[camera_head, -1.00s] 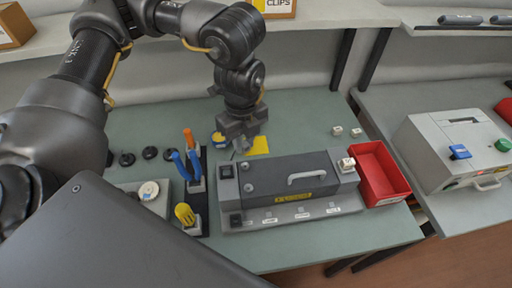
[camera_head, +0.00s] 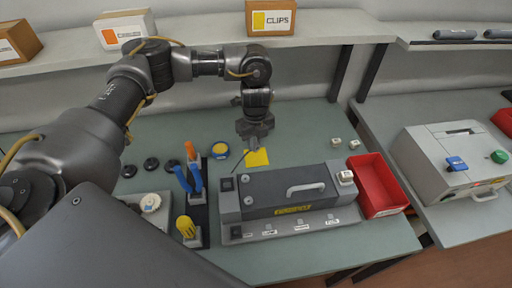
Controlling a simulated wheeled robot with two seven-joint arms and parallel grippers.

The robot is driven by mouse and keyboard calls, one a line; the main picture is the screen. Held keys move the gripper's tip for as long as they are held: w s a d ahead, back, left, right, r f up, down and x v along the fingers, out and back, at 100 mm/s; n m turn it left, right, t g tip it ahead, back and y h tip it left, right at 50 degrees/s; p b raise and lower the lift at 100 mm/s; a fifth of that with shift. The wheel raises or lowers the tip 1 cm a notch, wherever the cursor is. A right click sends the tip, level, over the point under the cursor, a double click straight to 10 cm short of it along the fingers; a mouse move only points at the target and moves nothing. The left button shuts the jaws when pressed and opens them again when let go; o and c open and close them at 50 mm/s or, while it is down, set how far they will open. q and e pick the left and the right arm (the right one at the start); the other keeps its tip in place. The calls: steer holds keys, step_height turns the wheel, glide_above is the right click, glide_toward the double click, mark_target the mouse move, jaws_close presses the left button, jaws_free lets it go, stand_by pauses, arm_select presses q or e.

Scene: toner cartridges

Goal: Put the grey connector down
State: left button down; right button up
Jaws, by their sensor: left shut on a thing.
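My left gripper (camera_head: 254,138) points down above the yellow square (camera_head: 257,158) on the green table. It is shut on a small grey thing, taken to be the grey connector, which is mostly hidden between the fingers. A thin dark cable runs down from there toward the left end of the dark grey machine (camera_head: 290,190). A gap between the gripper and the table cannot be judged clearly. My right gripper is not in view.
A blue-and-yellow tape roll (camera_head: 219,150) lies left of the yellow square. A tool holder (camera_head: 196,215) stands in front of it. Small white blocks (camera_head: 337,142) lie to the right, near a red bin (camera_head: 377,186). A shelf with boxes (camera_head: 271,18) runs behind.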

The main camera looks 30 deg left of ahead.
mark_target(256, 148)
arm_select(q)
steer(key=shift+w+a+f, duration=0.1)
steer(key=shift+w+f, duration=0.25)
steer(key=shift+f, duration=1.7)
steer(key=shift+f, duration=0.15)
steer(key=c, duration=1.3)
jaws_free()
step_height(256, 148, up, 12)
steer(key=shift+r, duration=0.2)
